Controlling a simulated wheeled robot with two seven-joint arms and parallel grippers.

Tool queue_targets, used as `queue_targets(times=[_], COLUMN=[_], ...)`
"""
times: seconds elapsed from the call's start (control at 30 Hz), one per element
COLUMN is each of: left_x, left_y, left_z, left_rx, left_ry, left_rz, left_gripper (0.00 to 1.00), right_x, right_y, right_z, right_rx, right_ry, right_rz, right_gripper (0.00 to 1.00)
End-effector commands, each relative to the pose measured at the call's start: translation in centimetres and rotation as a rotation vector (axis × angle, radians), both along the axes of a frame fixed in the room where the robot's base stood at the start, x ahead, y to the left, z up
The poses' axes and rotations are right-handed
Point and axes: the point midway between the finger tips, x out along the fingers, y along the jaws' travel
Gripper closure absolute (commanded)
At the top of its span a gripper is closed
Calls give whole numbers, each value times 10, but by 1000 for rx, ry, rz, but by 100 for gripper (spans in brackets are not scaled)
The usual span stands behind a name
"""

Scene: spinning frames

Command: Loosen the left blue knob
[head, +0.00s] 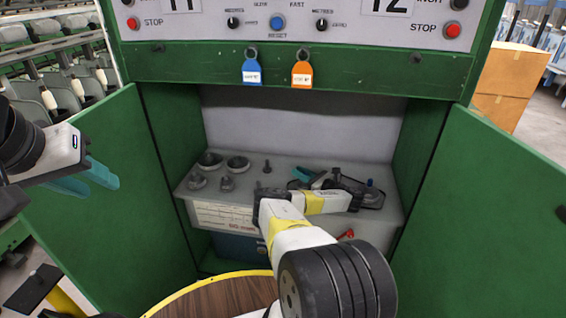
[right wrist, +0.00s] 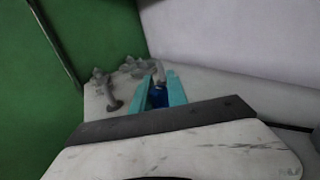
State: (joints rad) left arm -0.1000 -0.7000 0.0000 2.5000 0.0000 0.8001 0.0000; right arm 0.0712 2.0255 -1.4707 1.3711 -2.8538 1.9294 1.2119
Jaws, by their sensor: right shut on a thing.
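The left blue knob (right wrist: 158,97) stands on the grey panel inside the green cabinet. In the right wrist view it sits between the two teal fingers of my right gripper (right wrist: 160,92), which is shut on it. In the head view the right gripper (head: 304,177) shows as teal fingers over the panel, and the held knob is mostly hidden there. Another blue knob (head: 370,183) stands farther right on the panel, behind my wrist. My left gripper (head: 86,180) is open and empty, near the left cabinet door, away from the panel.
Grey round fittings and posts (head: 210,160) stand on the panel's left part. A red handle (head: 346,235) is at the panel's front. Open green doors flank both sides (head: 480,200). A blue tag (head: 252,72) and an orange tag (head: 302,74) hang above. A round wooden top (head: 215,298) is below.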

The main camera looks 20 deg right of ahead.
Motion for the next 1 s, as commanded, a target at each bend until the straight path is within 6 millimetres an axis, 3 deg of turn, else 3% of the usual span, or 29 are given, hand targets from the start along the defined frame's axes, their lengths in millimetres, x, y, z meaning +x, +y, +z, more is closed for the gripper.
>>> queue_targets(times=[0.47, 0.5, 0.6, 1.0], left_x=[0, 0, 0, 0], left_y=[0, 0, 0, 0], left_z=[0, 0, 0, 0], left_rx=[0, 0, 0, 0], left_ry=[0, 0, 0, 0], left_rz=[0, 0, 0, 0], left_gripper=[64, 64, 64, 64], right_x=[2, 2, 2, 1], right_y=[1, 1, 1, 1], right_z=[4, 4, 3, 1], right_rx=[-1, -1, -1, 0], right_ry=[-8, -9, -8, -4], right_rz=[15, 15, 15, 13], right_gripper=[100, 77, 59, 59])
